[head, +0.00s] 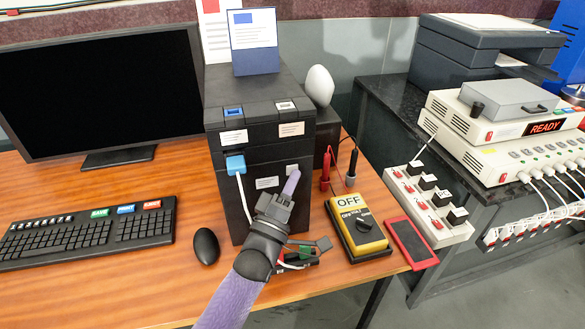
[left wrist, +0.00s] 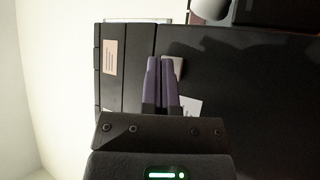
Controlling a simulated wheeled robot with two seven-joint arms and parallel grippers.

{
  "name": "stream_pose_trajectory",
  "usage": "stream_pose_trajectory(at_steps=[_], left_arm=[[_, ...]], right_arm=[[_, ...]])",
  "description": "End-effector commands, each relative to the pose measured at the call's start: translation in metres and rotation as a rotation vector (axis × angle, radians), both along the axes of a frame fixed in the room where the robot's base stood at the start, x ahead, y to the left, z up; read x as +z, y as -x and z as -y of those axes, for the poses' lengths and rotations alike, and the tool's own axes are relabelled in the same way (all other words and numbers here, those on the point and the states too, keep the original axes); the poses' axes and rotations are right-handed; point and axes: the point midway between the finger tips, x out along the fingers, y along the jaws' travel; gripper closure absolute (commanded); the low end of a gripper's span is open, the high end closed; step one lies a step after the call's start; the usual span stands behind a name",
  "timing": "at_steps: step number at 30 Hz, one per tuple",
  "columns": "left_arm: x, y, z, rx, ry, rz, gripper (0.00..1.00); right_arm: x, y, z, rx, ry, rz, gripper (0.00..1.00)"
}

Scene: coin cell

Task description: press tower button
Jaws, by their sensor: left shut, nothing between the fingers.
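The black computer tower (head: 240,200) stands upright on the wooden desk, with pale labels and a blue plug on its front. My left gripper (head: 293,173) is shut and empty, its purple fingertips in front of the right part of the tower's front. In the left wrist view, the closed fingertips (left wrist: 159,60) point at the dark front panel beside a small pale square (left wrist: 176,66), partly hidden by the fingers. I cannot tell whether the tips touch it or whether it is the button. My right gripper is not in view.
A monitor (head: 100,90), keyboard (head: 90,230) and black mouse (head: 206,246) are left of the tower. A yellow meter (head: 358,226), a red phone-like slab (head: 411,243) and a switch strip (head: 428,205) lie to the right. Cables lie close below my left gripper.

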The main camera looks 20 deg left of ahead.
Motion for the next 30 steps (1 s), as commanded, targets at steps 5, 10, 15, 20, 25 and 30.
stream_pose_trajectory(at_steps=[5, 10, 15, 20, 25, 30], left_arm=[[0.002, 0.008, 0.005, 0.000, 0.000, 0.002, 1.00], [0.001, 0.008, 0.005, 0.001, 0.000, 0.001, 1.00], [0.002, 0.013, 0.009, 0.000, 0.001, 0.000, 1.00], [0.003, 0.026, 0.018, 0.000, 0.001, 0.000, 1.00], [0.003, 0.040, 0.027, -0.001, 0.000, 0.000, 1.00], [0.001, 0.049, 0.033, 0.000, 0.000, 0.000, 1.00]], right_arm=[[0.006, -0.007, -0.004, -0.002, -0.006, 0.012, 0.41], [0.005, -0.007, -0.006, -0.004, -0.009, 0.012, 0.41], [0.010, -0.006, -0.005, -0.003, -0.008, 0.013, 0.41], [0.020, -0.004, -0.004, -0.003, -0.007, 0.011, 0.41], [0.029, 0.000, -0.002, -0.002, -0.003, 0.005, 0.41], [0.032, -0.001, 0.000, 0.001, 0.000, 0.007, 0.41]])
